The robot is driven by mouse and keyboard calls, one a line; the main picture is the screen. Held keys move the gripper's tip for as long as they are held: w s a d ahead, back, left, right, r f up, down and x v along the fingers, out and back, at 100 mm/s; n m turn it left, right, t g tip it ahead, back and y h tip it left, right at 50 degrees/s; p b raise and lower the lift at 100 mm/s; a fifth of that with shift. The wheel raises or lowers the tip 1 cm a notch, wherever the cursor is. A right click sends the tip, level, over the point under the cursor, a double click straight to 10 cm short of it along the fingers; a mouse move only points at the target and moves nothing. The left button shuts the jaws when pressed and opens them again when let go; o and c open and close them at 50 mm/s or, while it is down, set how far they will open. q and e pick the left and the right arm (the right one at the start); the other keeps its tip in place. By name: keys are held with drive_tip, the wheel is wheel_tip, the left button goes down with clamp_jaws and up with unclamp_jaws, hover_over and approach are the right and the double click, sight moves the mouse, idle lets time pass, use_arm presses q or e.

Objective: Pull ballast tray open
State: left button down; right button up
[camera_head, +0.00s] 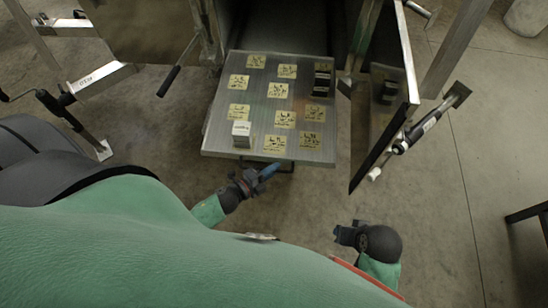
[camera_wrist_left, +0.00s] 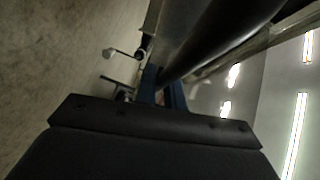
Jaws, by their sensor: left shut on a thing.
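The ballast tray (camera_head: 232,100) is a flat metal tray with several yellow labelled squares, standing out of the dark trailer opening in the head view. My left gripper (camera_head: 262,177) is at the tray's front edge, shut on the tray's handle (camera_head: 285,168). In the left wrist view, the dark handle bar (camera_wrist_left: 205,45) runs between the blue fingers. My right gripper (camera_head: 345,236) is lower right, away from the tray; its jaws are too small to read.
An open door panel (camera_head: 405,60) with a strut (camera_head: 418,132) stands right of the tray. A metal frame leg (camera_head: 85,128) is at the left. The concrete floor (camera_head: 440,220) at the right is mostly clear, with a dark frame at the far right edge.

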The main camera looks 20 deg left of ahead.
use_arm(q)
drive_tip(key=shift+s+d+f, duration=0.1)
drive_tip(key=shift+s+d, duration=0.05)
drive_tip(key=shift+s, duration=0.4)
use_arm(e)
drive_tip(key=shift+w, duration=0.2)
use_arm(q)
drive_tip(key=shift+s, duration=0.1)
drive_tip(key=c, duration=1.8)
unclamp_jaws()
drive_tip(key=shift+o, duration=0.2)
use_arm(e)
drive_tip(key=shift+s, duration=0.25)
drive_tip(key=shift+f, duration=0.1)
